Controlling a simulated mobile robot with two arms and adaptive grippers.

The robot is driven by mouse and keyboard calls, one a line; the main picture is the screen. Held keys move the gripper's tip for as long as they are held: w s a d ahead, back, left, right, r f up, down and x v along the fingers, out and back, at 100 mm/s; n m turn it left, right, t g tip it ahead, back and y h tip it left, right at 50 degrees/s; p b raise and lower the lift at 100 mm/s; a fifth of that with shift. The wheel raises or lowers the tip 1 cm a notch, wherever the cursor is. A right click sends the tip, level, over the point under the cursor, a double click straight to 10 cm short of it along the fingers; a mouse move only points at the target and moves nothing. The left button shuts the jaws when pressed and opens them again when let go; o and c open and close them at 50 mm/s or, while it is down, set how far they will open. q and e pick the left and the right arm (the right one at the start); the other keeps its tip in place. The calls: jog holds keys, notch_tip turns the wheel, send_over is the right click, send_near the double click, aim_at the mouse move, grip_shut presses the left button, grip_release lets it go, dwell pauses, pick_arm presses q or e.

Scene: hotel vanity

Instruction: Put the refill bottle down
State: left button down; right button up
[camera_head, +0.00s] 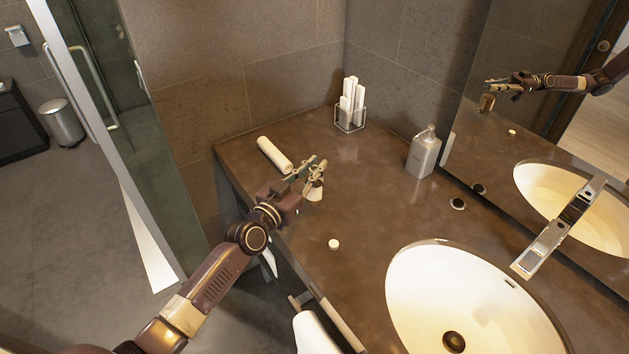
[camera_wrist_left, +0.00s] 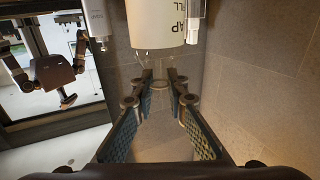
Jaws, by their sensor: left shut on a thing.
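My left gripper (camera_head: 318,168) is over the brown counter (camera_head: 350,215), shut on the neck of the refill bottle (camera_head: 315,193). The bottle's pale body shows just below the fingers in the head view, roughly upright. Whether its base touches the counter cannot be told. In the left wrist view the pale bottle (camera_wrist_left: 155,22) with dark lettering fills the top middle, beyond the fingertips (camera_wrist_left: 158,80). A small white cap (camera_head: 333,244) lies on the counter nearer the basin. My right gripper is not in view.
A soap dispenser (camera_head: 423,153) stands by the mirror. A wire holder with white rolls (camera_head: 350,108) is in the back corner. A white cylinder (camera_head: 273,154) lies left of the gripper. The basin (camera_head: 470,300) and tap (camera_head: 560,228) are at right. Counter between cap and dispenser is mostly bare.

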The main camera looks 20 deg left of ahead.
pick_arm(q)
notch_tip(320, 180, down, 3)
jog(key=shift+b, duration=0.6)
jog(key=shift+f, duration=0.45)
jog(key=shift+f, duration=0.1)
jog(key=c, duration=1.9)
grip_release()
